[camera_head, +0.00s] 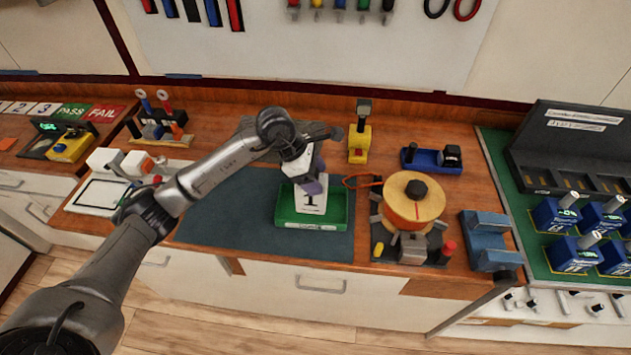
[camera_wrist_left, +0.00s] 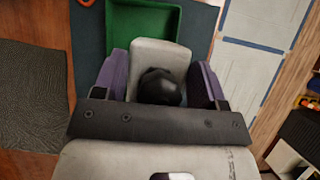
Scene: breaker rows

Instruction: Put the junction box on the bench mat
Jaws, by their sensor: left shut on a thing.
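My left gripper (camera_head: 311,181) is shut on a pale grey-white block (camera_head: 309,203) marked "1". In the left wrist view the block (camera_wrist_left: 165,53) has a round black knob and sits between the purple fingers. I cannot tell whether this block is the junction box. It is at a green open tray (camera_head: 340,213); I cannot tell whether it touches the tray floor. The tray lies on the dark blue-green bench mat (camera_head: 225,215), at its right side. My right gripper is not in view.
A cable reel (camera_head: 413,205) and a blue holder (camera_head: 488,240) stand right of the mat. A yellow tool (camera_head: 359,145) and a blue tool (camera_head: 431,160) lie behind. White boxes (camera_head: 103,160) stand to the left. The left part of the mat is clear.

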